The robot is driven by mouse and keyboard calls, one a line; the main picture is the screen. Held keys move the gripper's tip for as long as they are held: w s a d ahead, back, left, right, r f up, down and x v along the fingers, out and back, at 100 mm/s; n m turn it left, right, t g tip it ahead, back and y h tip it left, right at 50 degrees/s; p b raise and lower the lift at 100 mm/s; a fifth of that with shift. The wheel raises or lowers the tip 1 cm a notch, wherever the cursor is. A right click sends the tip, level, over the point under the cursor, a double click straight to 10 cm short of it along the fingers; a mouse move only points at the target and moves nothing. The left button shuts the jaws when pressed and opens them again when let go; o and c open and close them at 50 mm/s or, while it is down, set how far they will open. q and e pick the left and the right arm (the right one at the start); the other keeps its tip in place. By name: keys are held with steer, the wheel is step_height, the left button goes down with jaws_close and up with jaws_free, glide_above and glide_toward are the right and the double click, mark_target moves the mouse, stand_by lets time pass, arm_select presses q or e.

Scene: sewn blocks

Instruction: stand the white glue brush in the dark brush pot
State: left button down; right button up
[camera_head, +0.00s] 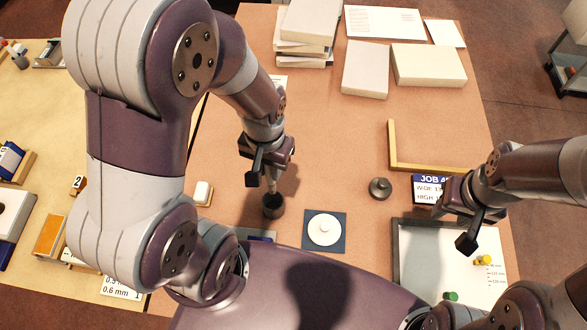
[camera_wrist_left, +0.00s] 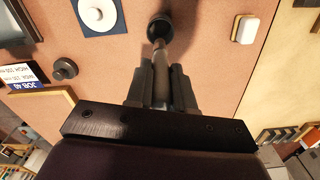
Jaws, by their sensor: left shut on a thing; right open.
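The dark brush pot (camera_head: 272,208) stands on the brown table below my left gripper (camera_head: 268,173). It also shows in the left wrist view (camera_wrist_left: 159,24). My left gripper is shut on the glue brush (camera_head: 271,186), which points down and looks nearly upright. In the left wrist view the brush (camera_wrist_left: 160,62) runs from between the fingers to the pot, with a pale part near the pot. Its lower end meets the pot's mouth; how deep it reaches is hidden.
A white round piece on a blue square (camera_head: 311,238) lies just right of the pot. A small white block (camera_head: 203,192) is to the left. A dark knob (camera_head: 380,188) and a grey tray (camera_head: 396,262) are to the right. Pale blocks (camera_head: 430,65) lie at the back.

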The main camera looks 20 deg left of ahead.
mark_target(272, 193)
arm_select(q)
steer(key=f, duration=0.5)
steer(key=f+p, duration=0.1)
steer(key=f, duration=0.4)
steer(key=shift+s, duration=0.2)
steer(key=shift+s+f, duration=0.15)
steer(key=c, duration=1.1)
jaws_free()
steer(key=shift+c, duration=0.2)
steer(key=shift+o, duration=0.8)
